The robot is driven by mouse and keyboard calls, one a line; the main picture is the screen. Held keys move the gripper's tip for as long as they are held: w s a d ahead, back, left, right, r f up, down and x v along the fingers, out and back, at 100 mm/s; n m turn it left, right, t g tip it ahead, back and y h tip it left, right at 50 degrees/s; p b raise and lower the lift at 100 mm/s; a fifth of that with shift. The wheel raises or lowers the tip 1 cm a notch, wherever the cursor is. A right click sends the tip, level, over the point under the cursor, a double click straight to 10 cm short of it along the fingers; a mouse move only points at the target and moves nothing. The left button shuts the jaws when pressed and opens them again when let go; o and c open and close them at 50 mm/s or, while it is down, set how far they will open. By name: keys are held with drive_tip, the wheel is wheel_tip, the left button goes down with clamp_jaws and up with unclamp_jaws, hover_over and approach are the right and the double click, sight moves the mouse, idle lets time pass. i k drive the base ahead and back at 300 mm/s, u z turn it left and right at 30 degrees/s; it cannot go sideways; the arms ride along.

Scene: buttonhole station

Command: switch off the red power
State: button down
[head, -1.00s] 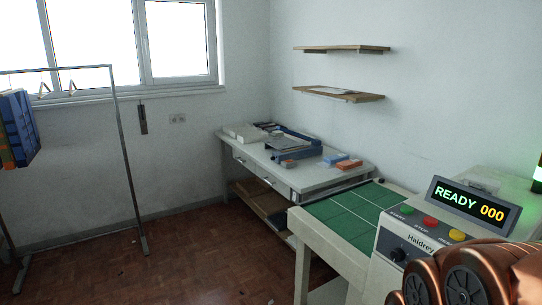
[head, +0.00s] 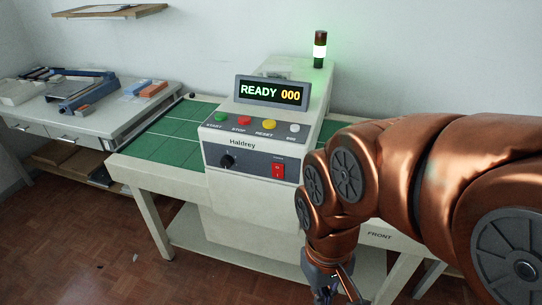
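The red power switch (head: 278,170) sits on the dark lower front panel of the cream Haldrey machine (head: 236,168), right of a black knob (head: 227,161). Its rocker position is too small to tell. The machine's display (head: 272,92) reads READY 000, and the signal tower (head: 320,50) glows green. My gripper (head: 332,296) hangs at the bottom edge, below and right of the switch and apart from it. It points down and is partly cut off, so its opening cannot be judged.
Green START (head: 221,116), red STOP (head: 243,120), yellow RESET (head: 269,124) and white (head: 294,128) buttons line the sloped panel. The machine stands on a table with a green mat (head: 165,140). A cluttered desk (head: 60,120) is at left. The floor (head: 100,255) at front left is mostly clear.

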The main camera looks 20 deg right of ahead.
sight(277, 168)
drive_tip(key=u, duration=0.45)
drive_tip(key=k, duration=0.55)
drive_tip(key=u, duration=1.25)
